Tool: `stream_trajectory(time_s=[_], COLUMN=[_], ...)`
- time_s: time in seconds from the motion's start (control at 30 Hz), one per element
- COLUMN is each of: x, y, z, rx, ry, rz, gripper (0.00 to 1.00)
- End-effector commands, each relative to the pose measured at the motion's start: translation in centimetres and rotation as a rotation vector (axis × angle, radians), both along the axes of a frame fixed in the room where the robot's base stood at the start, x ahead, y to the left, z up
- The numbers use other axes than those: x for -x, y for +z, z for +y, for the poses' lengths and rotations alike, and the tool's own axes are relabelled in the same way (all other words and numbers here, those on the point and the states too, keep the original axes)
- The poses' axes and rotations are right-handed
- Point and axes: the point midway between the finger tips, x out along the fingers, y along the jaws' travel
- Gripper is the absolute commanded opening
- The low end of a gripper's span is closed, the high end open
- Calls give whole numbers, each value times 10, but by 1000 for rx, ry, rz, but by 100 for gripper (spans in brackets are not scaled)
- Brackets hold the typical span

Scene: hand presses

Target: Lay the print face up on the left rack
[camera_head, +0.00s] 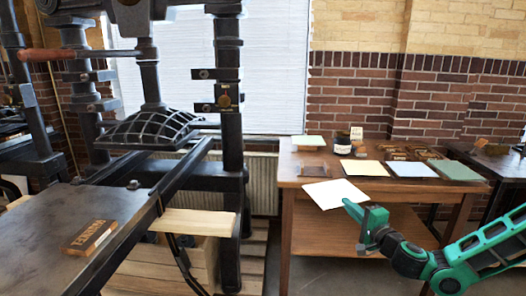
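A pale, blank-looking sheet (335,194) hangs out over the front edge of the wooden table (300,231), a little tilted. No printing shows on the side I see. My green gripper (349,206) is at the sheet's lower right edge and appears shut on it. The fingertips are small and partly hidden by the sheet. I cannot tell which thing is the left rack; a small brown wooden stand (313,170) is on the table's left part, just behind the sheet.
On the table lie yellow (367,168), light blue (411,169) and green sheets (454,170), a paper stack (308,141), a dark jar (343,145) and wooden blocks. A black hand press (232,130) stands left, with a wooden type block (89,237) on its bed.

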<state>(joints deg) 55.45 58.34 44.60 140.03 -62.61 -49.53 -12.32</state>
Motion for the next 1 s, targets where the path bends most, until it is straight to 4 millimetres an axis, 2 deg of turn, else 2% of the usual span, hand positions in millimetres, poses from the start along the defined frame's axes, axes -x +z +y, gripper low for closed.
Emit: stream_trajectory(time_s=[0.6, 1.0], x=[-35, -38], y=[21, 23], z=[11, 12], rx=[2, -1], ry=[0, -1], rz=[-3, 0], gripper=[0, 0])
